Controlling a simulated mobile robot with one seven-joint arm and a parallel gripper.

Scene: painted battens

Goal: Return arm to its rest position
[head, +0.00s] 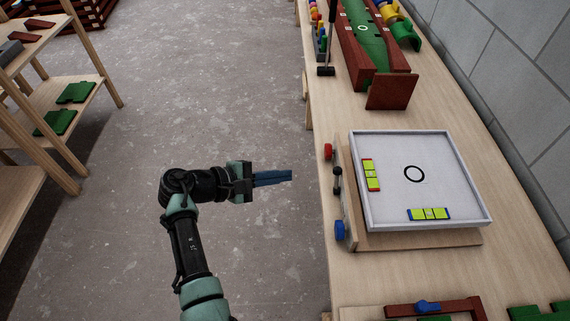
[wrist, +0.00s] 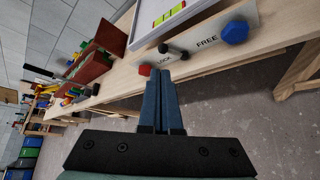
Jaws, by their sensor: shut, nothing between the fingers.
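My gripper (head: 291,175) is in the head view, over the grey floor just left of the long wooden bench (head: 318,215). Its blue fingers are shut together with nothing between them and point right toward the bench. In the wrist view the shut fingers (wrist: 158,82) point at the bench's edge, below a panel marked LOCK and FREE. My arm reaches up from the bottom of the head view, bent at the elbow. The fingers appear apart from the bench.
A white tray (head: 455,222) with two yellow-green levels sits on a wooden base on the bench. The base has a red knob (head: 328,152), a black lever (head: 337,181) and a blue knob (head: 340,230). Wooden shelves (head: 112,90) stand left. The floor between is clear.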

